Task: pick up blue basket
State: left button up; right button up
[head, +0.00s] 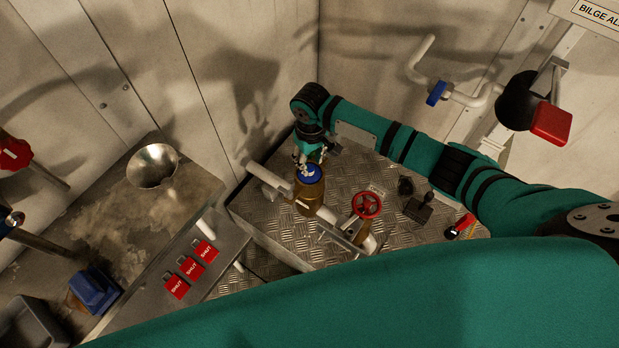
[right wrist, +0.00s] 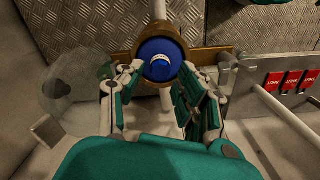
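The blue basket (head: 312,176) shows as a round blue top with a small pale handle. It sits in the mouth of a brass housing (head: 307,200) on the pipe. My right gripper (head: 311,160) is just above it, pointing down. In the right wrist view the blue basket (right wrist: 159,58) lies between the spread fingertips of the right gripper (right wrist: 162,68). The fingers are apart on either side; whether they touch it is hard to tell. The basket's lower part is hidden inside the housing. My left gripper is not in view.
A red handwheel valve (head: 367,205) stands right of the housing on the tread-plate top. A metal bowl (head: 153,166) and a blue block-like object (head: 95,288) are on the left bench. Red SHUT tags (head: 190,268) lie along its edge. A wall pipe with a blue handle (head: 437,93) is behind.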

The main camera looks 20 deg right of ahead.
aim_at(309, 166)
notch_tip(309, 166, down, 3)
jog(key=shift+w+a, duration=0.1)
jog(key=shift+w, duration=0.05)
jog(key=shift+f, duration=0.5)
grip_shut()
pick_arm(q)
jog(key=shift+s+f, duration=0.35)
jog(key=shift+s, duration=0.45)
pick_arm(e)
jog(key=shift+r, duration=0.15)
jog(key=shift+r, duration=0.35)
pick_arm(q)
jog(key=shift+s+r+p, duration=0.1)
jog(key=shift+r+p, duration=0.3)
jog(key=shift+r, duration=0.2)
pick_arm(e)
notch_tip(309, 166, up, 9)
jog(key=shift+r, duration=0.1)
